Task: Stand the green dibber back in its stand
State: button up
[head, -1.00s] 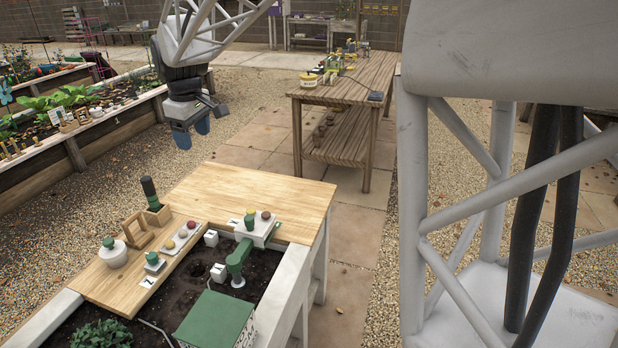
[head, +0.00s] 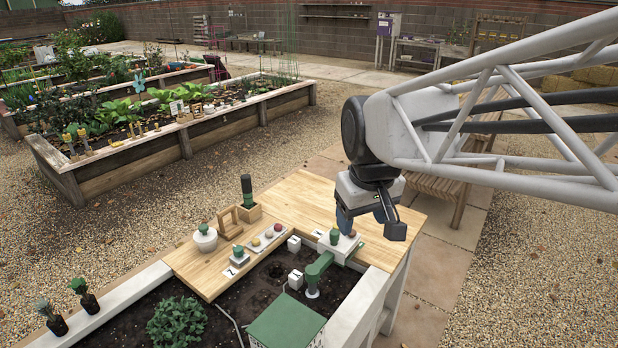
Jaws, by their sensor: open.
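A dark upright tool with a green lower part (head: 247,188) stands in a small wooden block (head: 250,213) on the wooden bench top. It may be the green dibber in its stand; at this size I cannot be sure. No other clear dibber shows. An open wooden frame (head: 227,224) is just left of the block. My gripper (head: 344,222) points down over the right part of the bench, right of the block and apart from it. I see nothing held. My arm hides part of the bench behind it.
A white pot with a green knob (head: 205,238), a tray of coloured balls (head: 267,237) and a green-topped block (head: 238,253) share the bench. A green bent pipe (head: 318,267) and a green-roofed box (head: 287,322) stand by the soil. The bench's back middle (head: 303,192) is clear.

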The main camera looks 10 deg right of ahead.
jog(key=s+d+f+m, duration=0.1)
jog(key=s+f, duration=0.4)
jog(key=s, duration=0.6)
jog(key=shift+s+d+m, duration=0.15)
jog(key=shift+d+m, duration=0.2)
jog(key=shift+m, duration=0.55)
